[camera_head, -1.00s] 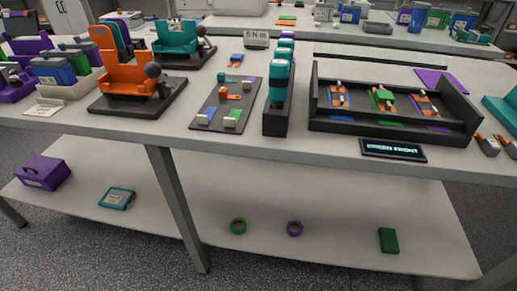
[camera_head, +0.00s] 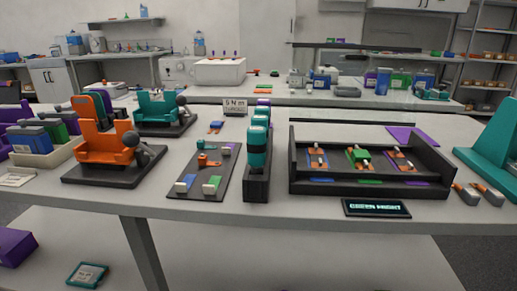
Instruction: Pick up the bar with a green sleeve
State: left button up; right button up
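A black tray (camera_head: 446,179) on the bench at right holds three short bars side by side. The middle bar (camera_head: 359,157) has a green sleeve and orange and pale metal parts. The left bar (camera_head: 318,158) has a blue part. The right bar (camera_head: 400,159) shows orange and metal, with a purple strip in front of it. Blue, green and purple strips lie along the tray's front. Neither of my grippers is in view.
A small display (camera_head: 376,208), starting with "GREEN", stands before the tray. Left of it are a black rack (camera_head: 257,186) with teal-and-black tools, a dark mat (camera_head: 204,172) with small parts, and an orange fixture (camera_head: 103,147). Loose grey-and-orange pieces (camera_head: 467,194) lie at right.

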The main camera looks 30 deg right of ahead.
aim_at(358, 156)
jog(key=z, duration=1.65)
jog(key=i+j+u, duration=0.1)
jog(key=j, duration=0.3)
jog(key=i+j, duration=0.35)
jog(key=k+u, duration=0.05)
